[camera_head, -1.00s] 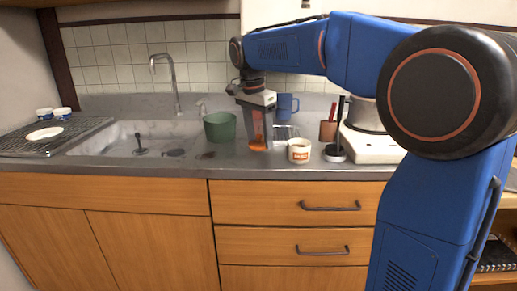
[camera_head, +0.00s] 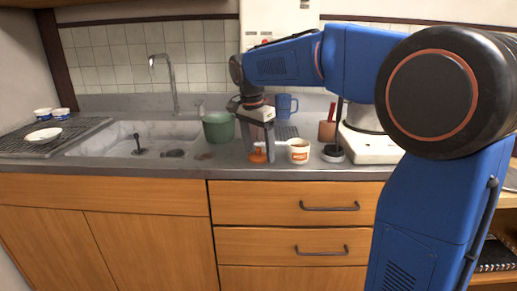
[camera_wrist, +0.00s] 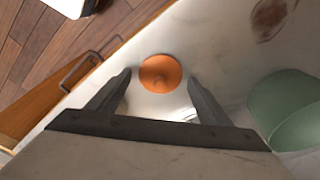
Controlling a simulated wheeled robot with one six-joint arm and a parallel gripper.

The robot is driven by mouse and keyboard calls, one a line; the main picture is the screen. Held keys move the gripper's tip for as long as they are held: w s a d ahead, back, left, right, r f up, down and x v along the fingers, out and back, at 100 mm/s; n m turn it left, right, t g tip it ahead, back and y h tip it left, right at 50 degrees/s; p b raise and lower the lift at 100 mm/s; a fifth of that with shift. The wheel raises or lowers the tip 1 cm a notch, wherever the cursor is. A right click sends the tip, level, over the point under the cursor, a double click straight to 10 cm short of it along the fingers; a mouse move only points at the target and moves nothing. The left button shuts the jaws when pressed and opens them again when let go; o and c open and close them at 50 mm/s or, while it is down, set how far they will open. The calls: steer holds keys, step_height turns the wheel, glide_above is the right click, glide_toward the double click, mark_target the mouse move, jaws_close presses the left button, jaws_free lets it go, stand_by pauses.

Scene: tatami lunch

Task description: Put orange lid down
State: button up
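The orange lid (camera_head: 257,157) lies on the grey counter in front of the green pot. My gripper (camera_head: 261,159) points down at the counter and is open. Its two fingers (camera_wrist: 158,82) also stand wide apart in the wrist view, with nothing held. One finger partly hides the lid's surroundings in the head view.
A white cup with an orange label (camera_head: 298,152) stands close to the right of my gripper. The green pot (camera_head: 218,128) is to the left, beside the sink (camera_head: 110,140). A blue mug (camera_head: 284,106) is behind. The counter's front edge (camera_head: 240,174) is near.

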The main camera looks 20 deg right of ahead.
mark_target(254, 156)
step_height(254, 156, up, 12)
steer(key=a, duration=0.2)
steer(key=s+d+f+n+t+y, duration=0.1)
steer(key=s+d+f+n, duration=0.25)
steer(key=s, duration=0.55)
steer(key=s+d+f+n+t, duration=0.1)
steer(key=s+d+f+n, duration=0.3)
steer(key=s, duration=0.5)
steer(key=s+d+f+n+t, duration=0.1)
steer(key=s+f+n, duration=0.4)
steer(key=s+f, duration=1)
step_height(254, 156, down, 2)
steer(key=shift+s+d+f+t+y, duration=0.2)
steer(key=shift+d+t+y, duration=0.1)
steer(key=shift+t, duration=0.2)
